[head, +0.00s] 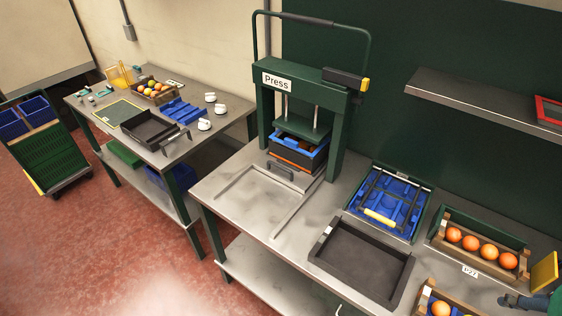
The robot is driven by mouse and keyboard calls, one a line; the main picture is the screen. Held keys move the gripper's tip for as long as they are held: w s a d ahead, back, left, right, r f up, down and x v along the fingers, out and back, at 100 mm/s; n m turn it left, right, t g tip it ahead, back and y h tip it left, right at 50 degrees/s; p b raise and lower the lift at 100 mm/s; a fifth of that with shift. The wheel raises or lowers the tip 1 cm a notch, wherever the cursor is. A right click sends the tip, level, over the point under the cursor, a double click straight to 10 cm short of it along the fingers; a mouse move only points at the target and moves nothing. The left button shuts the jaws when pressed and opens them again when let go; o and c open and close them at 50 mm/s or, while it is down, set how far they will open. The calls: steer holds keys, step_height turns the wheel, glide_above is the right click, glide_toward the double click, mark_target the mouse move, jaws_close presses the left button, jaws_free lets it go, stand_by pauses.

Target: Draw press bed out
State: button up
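The green press (315,80), labelled "Press", stands on the steel bench at the middle back. Its bed (290,177) sits in under the press frame, with a dark handle (281,166) at its front. A dark crate (297,158) with an orange band and a blue insert (287,137) rests on the bed, below the press plate (302,123). The back of the bed is hidden by the crate and the frame. No part that I can surely tell as my gripper is in view, and nothing touches the handle.
The railed bench top (255,195) before the bed is clear. A black tray (362,262), a blue tray with a yellow-gripped handle (388,200) and an orange crate (480,250) stand to the right. A dark tool-like part (518,300) is cut off at the right edge.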

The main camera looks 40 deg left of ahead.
steer(key=w+a+r+n+g+p, duration=0.1)
steer(key=w+a+r+n, duration=0.15)
steer(key=w+a, duration=0.5)
steer(key=w+a+r+n+p, duration=0.15)
steer(key=w+a+r, duration=0.3)
steer(key=w, duration=0.65)
steer(key=w+a+n, duration=0.3)
steer(key=w+a, duration=0.4)
steer(key=a, duration=0.3)
steer(key=n+g+p, duration=0.2)
steer(key=n+p, duration=0.2)
steer(key=n, duration=0.6)
glide_above(277, 165)
steer(key=s, duration=0.3)
steer(key=s+f+x, duration=0.1)
steer(key=s+x, duration=0.2)
steer(key=x, duration=1)
steer(key=s+x, duration=0.3)
steer(key=x, duration=1)
steer(key=shift+w+f, duration=0.1)
steer(key=shift+w, duration=0.25)
steer(key=shift+f, duration=0.15)
steer(key=x, duration=1.3)
steer(key=shift+s+f+b, duration=0.15)
steer(key=shift+f+b, duration=0.1)
steer(key=shift+b, duration=0.1)
